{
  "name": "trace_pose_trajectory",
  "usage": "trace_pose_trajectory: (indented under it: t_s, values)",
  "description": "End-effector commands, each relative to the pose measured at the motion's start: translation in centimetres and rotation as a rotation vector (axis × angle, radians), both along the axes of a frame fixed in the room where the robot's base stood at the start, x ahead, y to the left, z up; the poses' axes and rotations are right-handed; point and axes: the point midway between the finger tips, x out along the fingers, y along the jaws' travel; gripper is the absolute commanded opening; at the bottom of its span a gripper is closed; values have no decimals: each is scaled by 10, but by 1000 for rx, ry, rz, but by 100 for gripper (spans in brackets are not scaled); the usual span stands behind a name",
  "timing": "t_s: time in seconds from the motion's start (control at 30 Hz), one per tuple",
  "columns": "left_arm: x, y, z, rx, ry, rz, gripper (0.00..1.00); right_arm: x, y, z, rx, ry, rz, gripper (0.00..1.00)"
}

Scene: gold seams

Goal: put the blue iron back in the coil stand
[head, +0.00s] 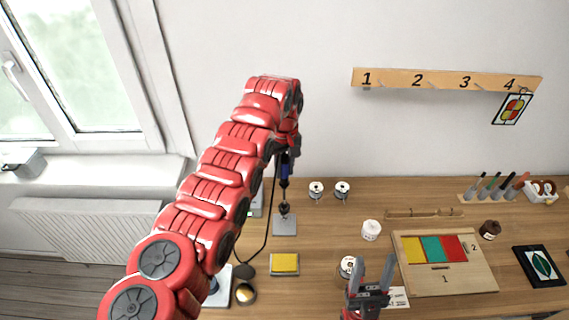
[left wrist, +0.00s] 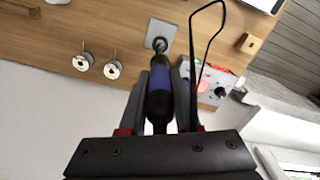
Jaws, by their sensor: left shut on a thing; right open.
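The blue iron (head: 286,166) is upright with its tip down, just above the coil stand; it also shows in the left wrist view (left wrist: 159,92). The coil stand (head: 285,226) has a grey square base with a dark coil and stands at the back of the bench; in the left wrist view its base (left wrist: 158,31) lies beyond the iron's tip. I cannot tell whether the tip is inside the coil. My left gripper (left wrist: 160,85) is shut on the iron's blue handle. My right gripper (head: 374,274) is open and empty over the front of the bench.
The iron's black cable (head: 268,222) loops down left of the stand. A yellow sponge in a tray (head: 284,262) lies in front of the stand. Spools (head: 316,189) stand to its right. A board with coloured tiles (head: 470,278) lies at right. A numbered rail (head: 440,80) is on the wall.

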Motion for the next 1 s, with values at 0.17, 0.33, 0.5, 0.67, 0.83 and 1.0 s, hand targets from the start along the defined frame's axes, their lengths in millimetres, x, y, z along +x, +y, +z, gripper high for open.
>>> trace_pose_trajectory:
  t_s: [0.17, 0.33, 0.5, 0.67, 0.83, 1.0]
  values:
    - [0, 0, 0, 0, 0, 0, 0, 0, 0, 0, 0, 0, 0, 55]
    - [0, 0, 0, 1, 1, 0, 0, 0, 0, 0, 0, 0, 0, 55]
    - [0, 0, -1, 1, 1, 0, 0, 0, 0, 0, 0, 0, 0, 55]
    - [-1, 0, -2, 0, 2, 0, 0, 0, 0, -3, 0, 0, 0, 55]
    - [-2, 0, -2, 1, 4, 0, 0, 0, 0, -7, 0, 0, 0, 55]
    - [-2, 0, -2, 1, 4, 0, 0, 0, 0, -10, 0, 0, 0, 55]
